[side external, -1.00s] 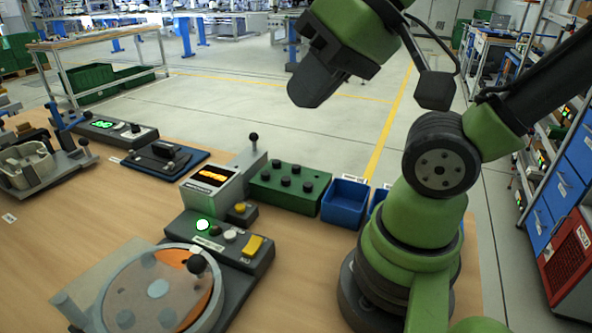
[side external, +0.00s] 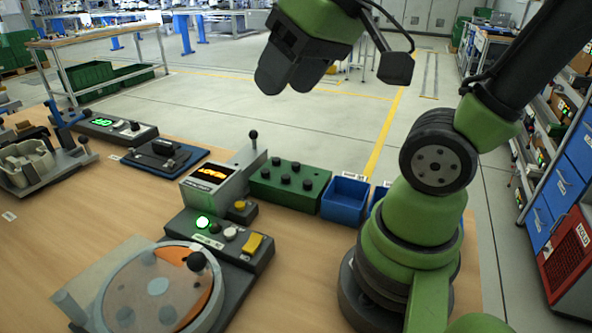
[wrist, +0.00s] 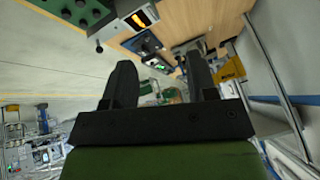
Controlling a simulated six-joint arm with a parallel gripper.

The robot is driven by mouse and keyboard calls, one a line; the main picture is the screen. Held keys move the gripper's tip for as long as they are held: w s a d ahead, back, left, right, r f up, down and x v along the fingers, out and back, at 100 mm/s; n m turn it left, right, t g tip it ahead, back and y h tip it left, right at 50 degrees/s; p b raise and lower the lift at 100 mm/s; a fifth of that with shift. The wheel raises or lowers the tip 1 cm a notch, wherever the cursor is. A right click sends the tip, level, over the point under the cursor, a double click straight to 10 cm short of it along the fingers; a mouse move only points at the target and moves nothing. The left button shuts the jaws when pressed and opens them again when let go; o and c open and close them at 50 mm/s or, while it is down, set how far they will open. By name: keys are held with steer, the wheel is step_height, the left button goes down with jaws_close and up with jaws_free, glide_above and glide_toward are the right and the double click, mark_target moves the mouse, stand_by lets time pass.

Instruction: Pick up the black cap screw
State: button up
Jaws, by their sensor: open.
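Several black cap screws stand in a green block (side external: 290,187) at the middle of the bench in the side external view; one black cap screw (side external: 283,181) is near its centre. The block also shows at the top left of the wrist view (wrist: 92,14), with black screw heads on it. My gripper (side external: 288,82) is open and empty, high above the bench and beyond the block in the picture. Its two dark fingers (wrist: 160,78) stand apart in the wrist view with nothing between them.
A blue bin (side external: 345,201) stands right of the block. Left of it is a grey display unit (side external: 212,184) with an upright lever, with a button panel (side external: 222,238) in front. A round turntable (side external: 155,290) is at the front.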

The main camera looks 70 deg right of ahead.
steer(key=w+d+f+n+g+h, duration=0.1)
steer(key=w+d+f+n+g, duration=0.2)
steer(key=w+d, duration=0.45)
steer(key=n+g, duration=0.3)
glide_above(296, 164)
step_height(296, 164, down, 13)
step_height(296, 164, down, 4)
steer(key=shift+d+f, duration=0.1)
steer(key=shift+f, duration=3.1)
jaws_close()
